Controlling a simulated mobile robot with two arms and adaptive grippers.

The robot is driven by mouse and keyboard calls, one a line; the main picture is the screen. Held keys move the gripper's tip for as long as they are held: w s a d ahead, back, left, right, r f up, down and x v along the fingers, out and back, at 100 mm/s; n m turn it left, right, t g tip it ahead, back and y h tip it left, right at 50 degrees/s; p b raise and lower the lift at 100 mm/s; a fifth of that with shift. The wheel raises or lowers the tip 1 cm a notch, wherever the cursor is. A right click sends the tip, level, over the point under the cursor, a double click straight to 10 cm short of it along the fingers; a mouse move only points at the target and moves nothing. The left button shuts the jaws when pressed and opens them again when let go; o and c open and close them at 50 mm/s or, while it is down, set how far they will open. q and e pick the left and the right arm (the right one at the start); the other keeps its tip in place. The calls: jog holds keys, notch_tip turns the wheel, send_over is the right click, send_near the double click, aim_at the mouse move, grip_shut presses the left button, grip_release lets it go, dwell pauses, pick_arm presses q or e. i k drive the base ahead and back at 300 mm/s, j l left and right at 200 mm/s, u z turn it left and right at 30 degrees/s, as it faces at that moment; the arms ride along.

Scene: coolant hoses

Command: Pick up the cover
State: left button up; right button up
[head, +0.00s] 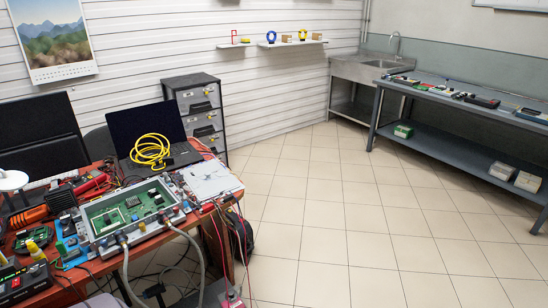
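A flat light-grey panel (211,180), which looks like the cover, lies on the right part of the cluttered workbench (197,221) at the left. Small dark items lie on and around it. Just left of it is an open grey metal enclosure (98,237) with a green circuit board (128,208) inside. Two grey hoses (190,246) join the enclosure's front side and hang over the bench's front edge. Neither of my grippers shows in the head view.
A laptop (146,130) with a coiled yellow cable (150,150) stands behind the enclosure. Red and black leads (222,232) hang off the bench's right end. A drawer cabinet (198,105) stands behind. A long grey table (455,130) is at right. The tiled floor (345,220) between is clear.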

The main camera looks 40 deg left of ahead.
aim_at(227, 183)
jog(key=i+u, duration=0.2)
jog(key=i, duration=0.25)
jog(key=i+l+u, duration=0.2)
jog(key=i, duration=0.3)
jog(key=i+u, duration=0.25)
jog(key=i, duration=0.2)
